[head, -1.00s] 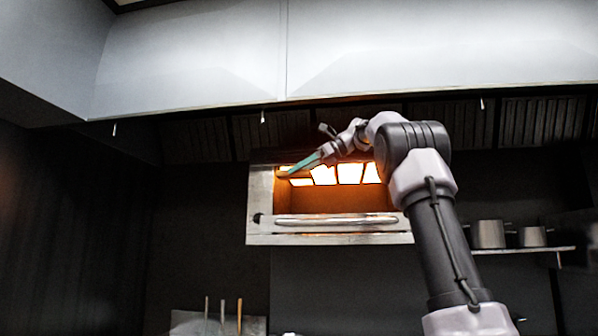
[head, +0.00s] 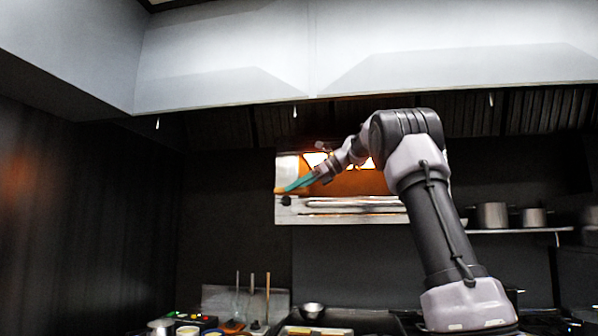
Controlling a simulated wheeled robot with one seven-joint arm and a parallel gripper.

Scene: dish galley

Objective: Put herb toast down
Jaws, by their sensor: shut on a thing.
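My gripper (head: 287,188) has teal fingers that point left and slightly down. It is shut on a small orange-brown piece at its tips, which I take to be the herb toast (head: 279,190). The toast is small and partly hidden by the fingers, so its herbs cannot be made out. The gripper and toast are held in the air and appear in front of the left side of the glowing grill oven.
The grill oven (head: 345,207) is lit on the back wall, under a large hood (head: 400,60). Below is a counter with a metal bowl (head: 312,310), several utensils and small containers (head: 188,330). Pots (head: 493,216) stand on a shelf at right.

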